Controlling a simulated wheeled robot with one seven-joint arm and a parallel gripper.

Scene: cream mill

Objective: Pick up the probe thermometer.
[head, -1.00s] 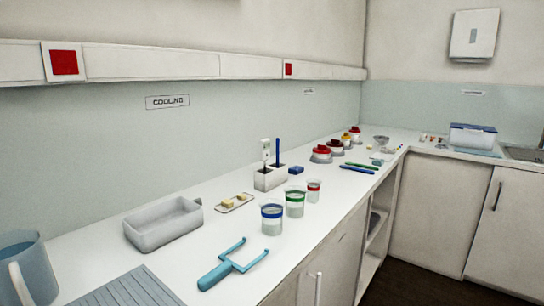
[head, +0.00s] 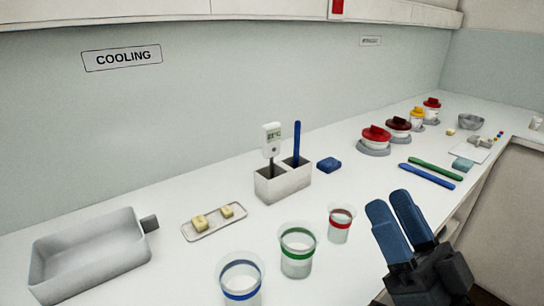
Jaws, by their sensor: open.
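The probe thermometer (head: 271,138) has a white head with a small display and a dark stem. It stands upright in the left compartment of a pale two-slot holder (head: 284,186), which hides the lower end of its stem. A blue stick-like tool (head: 297,141) stands in the right compartment. My gripper (head: 388,210) is at the lower right, with blue fingers pointing up and a gap between them. It is open and empty, to the right of the holder and apart from it.
Cups with blue (head: 240,280), green (head: 297,250) and red (head: 341,222) bands stand in front of the holder. A small tray (head: 200,233) with yellowish cubes and a grey bin (head: 90,262) lie left. A blue block (head: 327,165) sits right of the holder. Red-lidded pots (head: 375,138) stand farther right.

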